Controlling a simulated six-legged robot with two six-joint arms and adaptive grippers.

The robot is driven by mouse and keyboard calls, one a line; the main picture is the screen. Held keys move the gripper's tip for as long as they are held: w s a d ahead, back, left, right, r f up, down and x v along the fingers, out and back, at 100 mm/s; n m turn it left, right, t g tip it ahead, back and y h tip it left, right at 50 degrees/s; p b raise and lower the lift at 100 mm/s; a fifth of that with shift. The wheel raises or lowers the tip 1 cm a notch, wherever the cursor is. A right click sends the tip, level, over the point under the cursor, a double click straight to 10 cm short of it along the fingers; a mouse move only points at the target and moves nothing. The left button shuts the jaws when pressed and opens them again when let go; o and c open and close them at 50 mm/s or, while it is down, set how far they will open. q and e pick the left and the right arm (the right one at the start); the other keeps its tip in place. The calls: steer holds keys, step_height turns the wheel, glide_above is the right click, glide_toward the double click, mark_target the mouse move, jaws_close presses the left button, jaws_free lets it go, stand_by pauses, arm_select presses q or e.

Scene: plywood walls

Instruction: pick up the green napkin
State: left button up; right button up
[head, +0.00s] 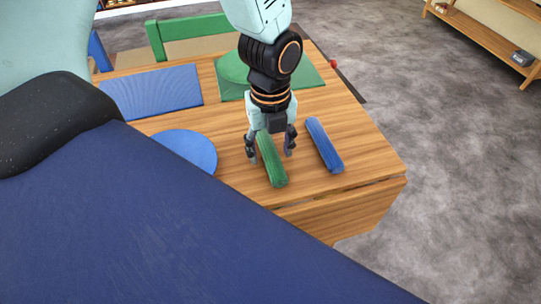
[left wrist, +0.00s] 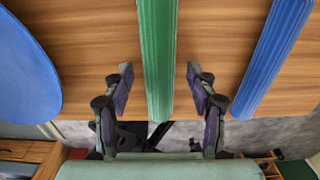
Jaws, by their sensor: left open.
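The green napkin (head: 272,163) is a long rolled bar lying on the wooden table (head: 365,150). My left gripper (head: 270,148) is open, with one finger on each side of the napkin. In the left wrist view the napkin (left wrist: 158,55) runs between the two open fingers (left wrist: 160,90), with a gap on both sides. I cannot tell how high the fingertips are above the table. The upper end of the napkin is partly hidden by the gripper in the head view. My right gripper does not show.
A rolled blue napkin (head: 325,145) lies just right of the gripper. A round blue mat (head: 188,150) lies to the left. A blue placemat (head: 152,91) and a green placemat (head: 305,76) lie farther back. A green chair (head: 185,30) stands behind the table.

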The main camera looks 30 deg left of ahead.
arm_select(q)
steer(key=shift+a, duration=0.1)
steer(key=shift+c, duration=0.2)
steer(key=shift+r, duration=0.1)
steer(key=c, duration=1.1)
